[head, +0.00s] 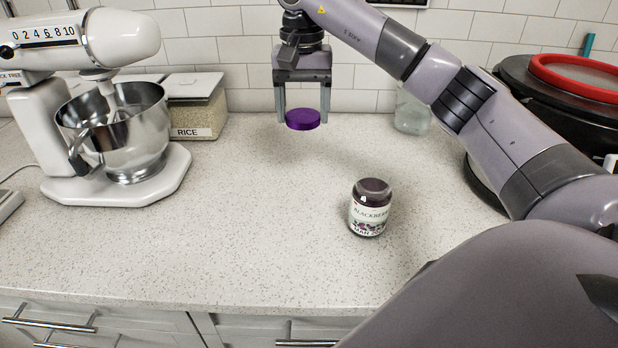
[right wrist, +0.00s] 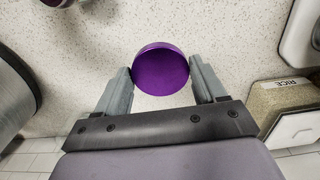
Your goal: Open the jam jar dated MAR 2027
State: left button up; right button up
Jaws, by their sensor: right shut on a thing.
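The blackberry jam jar (head: 370,208) stands upright on the counter with no lid on it, and its dark top shows. Its label reads BLACKBERRY with a date below that starts with MAR; the year is too small to read. My right gripper (head: 302,115) is shut on a purple lid (head: 303,120), held in the air behind and to the left of the jar, near the back wall. In the right wrist view the lid (right wrist: 161,69) sits between the two fingers. A small part of the jar (right wrist: 60,2) shows at the top edge there. My left gripper is not in view.
A white stand mixer (head: 110,100) with a steel bowl stands at the left, with a RICE container (head: 198,112) behind it. A glass jar (head: 411,112) stands at the back. A dark round appliance with a red ring (head: 578,76) is at the right.

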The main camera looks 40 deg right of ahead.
aim_at(304, 185)
notch_tip(304, 185, down, 15)
jog(key=shift+r, duration=0.1)
dwell(0.4)
jog(key=o, duration=1.2)
jog(key=shift+c, duration=0.2)
notch_tip(304, 185, up, 12)
jog(key=shift+b, duration=0.3)
jog(key=shift+s, duration=0.1)
